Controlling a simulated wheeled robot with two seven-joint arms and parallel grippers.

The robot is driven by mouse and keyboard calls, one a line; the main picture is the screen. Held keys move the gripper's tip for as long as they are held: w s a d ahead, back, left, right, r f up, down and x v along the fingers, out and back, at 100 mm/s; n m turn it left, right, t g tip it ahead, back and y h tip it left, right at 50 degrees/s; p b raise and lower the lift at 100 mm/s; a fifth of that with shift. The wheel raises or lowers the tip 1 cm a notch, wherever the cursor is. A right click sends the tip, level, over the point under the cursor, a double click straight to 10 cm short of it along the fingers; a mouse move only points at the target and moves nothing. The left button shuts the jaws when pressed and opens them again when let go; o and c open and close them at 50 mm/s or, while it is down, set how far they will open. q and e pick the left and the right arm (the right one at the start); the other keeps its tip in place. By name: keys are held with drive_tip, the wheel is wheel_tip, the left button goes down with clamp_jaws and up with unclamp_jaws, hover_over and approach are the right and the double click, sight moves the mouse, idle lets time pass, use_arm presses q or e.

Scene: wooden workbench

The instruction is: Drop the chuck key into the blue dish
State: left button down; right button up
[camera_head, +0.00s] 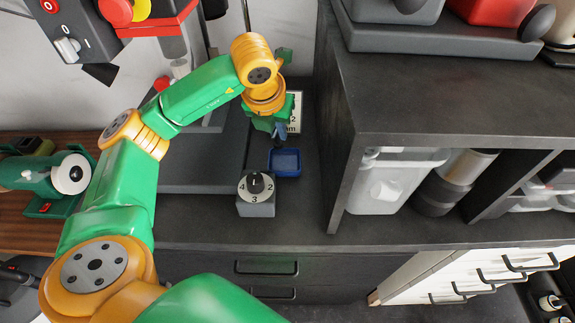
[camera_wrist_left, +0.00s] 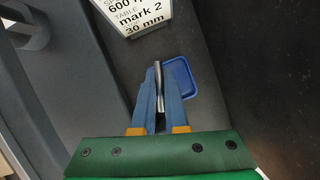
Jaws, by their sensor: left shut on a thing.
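The blue dish (camera_head: 285,162) is a small square tray on the dark bench, right of the grey base plate. My left gripper (camera_head: 280,135) is above and just behind the dish in the head view. In the left wrist view the blue fingers (camera_wrist_left: 160,88) are shut on the chuck key (camera_wrist_left: 158,78), a thin silvery metal piece. The dish (camera_wrist_left: 181,77) shows beside and beyond the fingertips to the right, partly hidden by the right finger. The key is too small to make out in the head view. My right gripper is not in view.
A grey block with a numbered dial (camera_head: 256,193) stands left in front of the dish. A white sign (camera_head: 294,112) stands behind it, also in the left wrist view (camera_wrist_left: 135,15). A dark shelf unit (camera_head: 343,165) rises to the right. A green grinder (camera_head: 45,172) is far left.

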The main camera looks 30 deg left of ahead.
sight(273, 138)
use_arm(q)
drive_tip(key=c, duration=0.9)
unclamp_jaws()
drive_tip(key=shift+s+r, duration=0.1)
drive_tip(key=shift+r, duration=0.05)
drive_tip(key=shift+o, duration=0.2)
drive_tip(key=v, duration=0.6)
drive_tip(key=shift+s+r, duration=0.1)
drive_tip(key=shift+r, duration=0.15)
drive_tip(key=shift+s+d+r, duration=0.1)
drive_tip(key=shift+s+r, duration=0.1)
drive_tip(key=shift+r, duration=0.05)
